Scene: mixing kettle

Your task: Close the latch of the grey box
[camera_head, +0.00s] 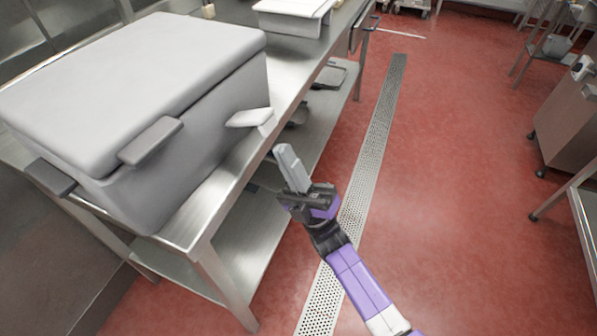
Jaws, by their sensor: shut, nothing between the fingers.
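The large grey box (190,165) stands on a steel table at the left, with its pale lid (130,75) on. On the side facing right, a light grey latch (250,118) sticks outward from the wall. Another dark latch (50,177) shows on the left side. My gripper (284,152) is shut and empty, its fingers pointing up. It appears just right of and below the outward latch, with a small gap in the picture; the depth between them is unclear.
The steel table (190,226) has a lower shelf (255,235). A white container (292,17) stands farther back on the table. A floor drain grate (375,130) runs beside it. The red floor (460,170) to the right is open, up to steel furniture at the right edge.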

